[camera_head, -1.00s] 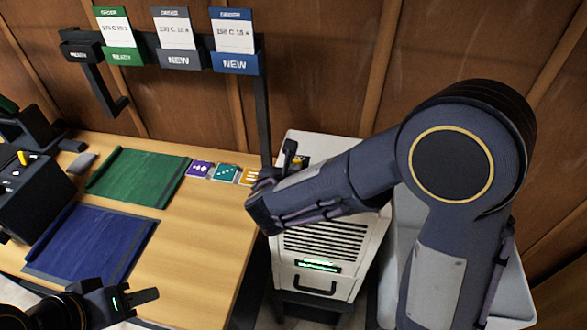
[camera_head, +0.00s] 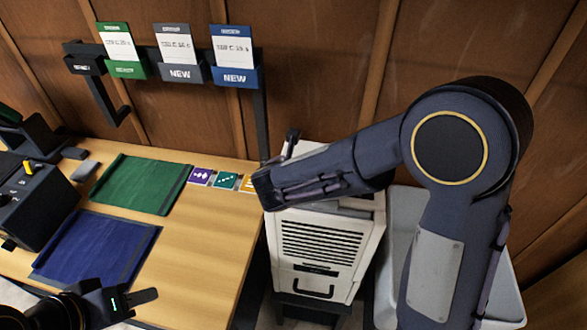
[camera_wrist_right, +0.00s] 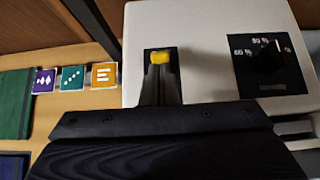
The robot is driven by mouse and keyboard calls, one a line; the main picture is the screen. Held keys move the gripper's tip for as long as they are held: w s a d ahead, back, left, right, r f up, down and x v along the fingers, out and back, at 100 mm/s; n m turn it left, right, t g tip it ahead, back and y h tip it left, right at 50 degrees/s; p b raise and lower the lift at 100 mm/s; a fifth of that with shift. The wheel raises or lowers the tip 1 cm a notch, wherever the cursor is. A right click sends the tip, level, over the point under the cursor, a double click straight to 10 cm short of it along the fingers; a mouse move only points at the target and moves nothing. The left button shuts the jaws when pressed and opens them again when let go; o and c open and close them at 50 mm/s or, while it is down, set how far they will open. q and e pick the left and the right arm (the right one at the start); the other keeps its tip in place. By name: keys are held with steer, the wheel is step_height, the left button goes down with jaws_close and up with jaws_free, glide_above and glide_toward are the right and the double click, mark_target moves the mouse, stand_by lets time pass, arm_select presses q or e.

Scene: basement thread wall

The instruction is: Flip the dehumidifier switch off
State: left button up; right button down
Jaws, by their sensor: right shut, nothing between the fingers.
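The dehumidifier (camera_head: 322,245) is a pale box with dark slats, right of the table; its front display strip (camera_head: 316,271) is dark. In the right wrist view its pale top (camera_wrist_right: 205,30) carries a black switch plate with a yellow-tipped switch (camera_wrist_right: 158,57). My right gripper (camera_wrist_right: 160,88) is shut and empty, its fingers just below the yellow tip in the picture. They hide the lower part of the switch; contact cannot be told. In the head view my right forearm covers part of the dehumidifier's top. My left gripper (camera_head: 135,298) hangs low at the left; its jaw gap is unclear.
A black dial panel (camera_wrist_right: 270,65) sits right of the switch. The table holds a green mat (camera_head: 140,184), a blue mat (camera_head: 95,248) and small coloured tiles (camera_head: 225,181). A card rack (camera_head: 185,72) stands behind. A grey bin (camera_head: 400,215) is to the right.

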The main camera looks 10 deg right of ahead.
steer(key=shift+r, duration=0.1)
arm_select(q)
steer(key=shift+r+p, duration=0.65)
arm_select(e)
steer(key=shift+r, duration=0.7)
